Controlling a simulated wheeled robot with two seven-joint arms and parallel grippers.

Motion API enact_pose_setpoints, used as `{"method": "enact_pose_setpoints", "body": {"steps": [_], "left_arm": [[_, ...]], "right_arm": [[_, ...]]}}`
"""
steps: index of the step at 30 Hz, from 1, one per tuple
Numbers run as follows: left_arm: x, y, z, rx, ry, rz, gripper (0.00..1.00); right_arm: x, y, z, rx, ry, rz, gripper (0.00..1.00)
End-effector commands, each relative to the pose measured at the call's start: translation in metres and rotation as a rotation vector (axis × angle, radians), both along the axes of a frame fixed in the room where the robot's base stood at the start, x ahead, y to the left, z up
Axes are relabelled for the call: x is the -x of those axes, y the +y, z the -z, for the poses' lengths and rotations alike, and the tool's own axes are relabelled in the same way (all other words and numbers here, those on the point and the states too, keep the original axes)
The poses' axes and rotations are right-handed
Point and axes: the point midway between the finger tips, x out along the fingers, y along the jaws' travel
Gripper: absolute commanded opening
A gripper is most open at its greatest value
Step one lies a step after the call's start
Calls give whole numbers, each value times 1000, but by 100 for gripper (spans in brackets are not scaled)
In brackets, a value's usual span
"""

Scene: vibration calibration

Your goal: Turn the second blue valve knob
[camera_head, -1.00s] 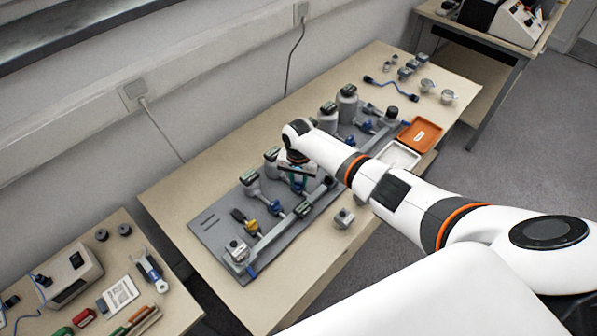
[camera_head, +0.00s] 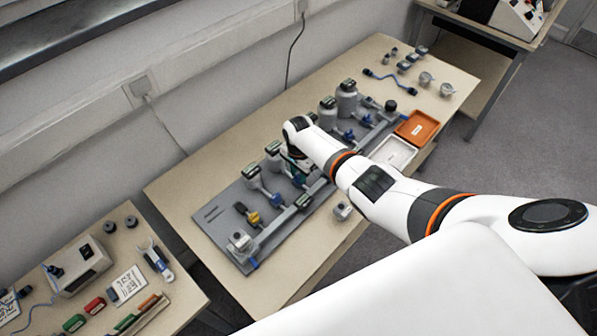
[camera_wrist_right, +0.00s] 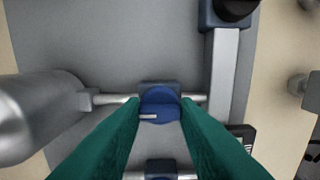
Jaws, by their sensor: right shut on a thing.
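A blue valve knob (camera_wrist_right: 158,104) with a pale pointer line sits on a thin metal pipe in the right wrist view. The two green fingers of my right gripper (camera_wrist_right: 161,112) are shut on it, one at each side. Another blue valve (camera_wrist_right: 160,168) shows below it, partly cut off by the frame edge. In the head view my right gripper (camera_head: 297,165) points down over the middle of the grey valve board (camera_head: 213,208), and my wrist hides the held knob there. Another blue knob (camera_head: 277,200) stands to its left on the board. My left gripper is out of view.
Grey cylinders with dark gauges (camera_head: 347,98) stand along the board close to my right wrist. An orange tray (camera_head: 416,127) and a white tray (camera_head: 393,152) lie at the board's right end. A small metal part (camera_head: 342,211) sits near the front edge of the table.

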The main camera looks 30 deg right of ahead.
Motion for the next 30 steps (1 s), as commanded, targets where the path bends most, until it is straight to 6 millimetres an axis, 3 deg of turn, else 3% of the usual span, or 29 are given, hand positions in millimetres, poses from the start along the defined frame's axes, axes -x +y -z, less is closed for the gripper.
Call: {"method": "enact_pose_setpoints", "body": {"steps": [8, 9, 13, 23, 30], "left_arm": [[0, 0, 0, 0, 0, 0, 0], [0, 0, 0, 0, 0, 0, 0], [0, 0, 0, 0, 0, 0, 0], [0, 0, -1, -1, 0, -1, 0], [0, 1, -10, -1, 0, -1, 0]], "right_arm": [[-1, -2, -1, 2, -2, 3, 5], [-1, -2, -1, 2, -2, 3, 29], [-1, -1, -1, 2, -2, 3, 49], [0, -1, -4, 0, -1, 1, 49], [-1, -1, -39, -1, -4, 2, 49]]}}
